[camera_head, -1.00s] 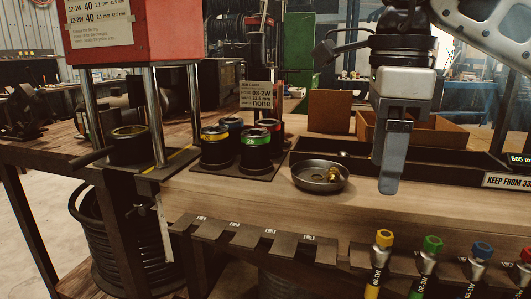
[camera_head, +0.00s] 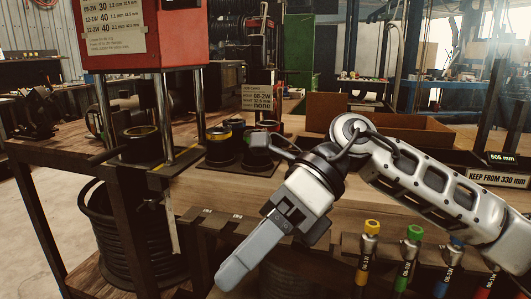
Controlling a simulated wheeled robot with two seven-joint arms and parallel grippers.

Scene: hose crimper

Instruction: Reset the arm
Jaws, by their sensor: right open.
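My right arm (camera_head: 430,185) comes in from the right and bends at a joint above the workbench. My right gripper (camera_head: 232,272) points down and to the left, in front of the bench's front edge. It is open, with nothing seen in it; its fingers overlap from this angle. My left gripper is not in view. The bench top (camera_head: 330,208) shows partly behind my right arm. The small metal bowl seen earlier is hidden behind the arm.
A red crimping press (camera_head: 135,35) stands at the left on steel posts. Black die cups (camera_head: 222,145) stand beside it. Colour-capped hose pieces (camera_head: 414,232) hang along the front rack.

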